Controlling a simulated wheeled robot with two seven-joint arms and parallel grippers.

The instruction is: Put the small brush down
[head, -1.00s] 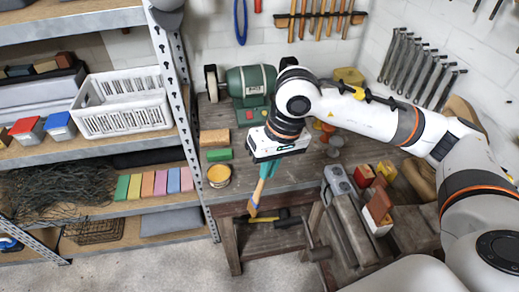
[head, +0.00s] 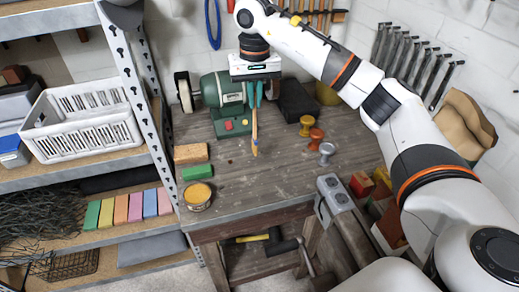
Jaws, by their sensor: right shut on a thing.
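The small brush (head: 254,138) has a thin wooden handle and hangs upright, pointing down over the workbench (head: 250,185). My right gripper (head: 254,98) has teal fingers and is shut on the brush's upper part. The gripper is above the back-middle of the bench, just in front of the green bench grinder. I cannot tell whether the brush's lower end touches the bench top. My left gripper is not in view.
The green grinder (head: 222,92) stands close behind and left of the brush. Several knob-like pieces, including an orange one (head: 316,137), stand to the right. A yellow tin (head: 197,196), green block (head: 196,172) and tan block (head: 191,153) line the left edge. The bench middle is clear.

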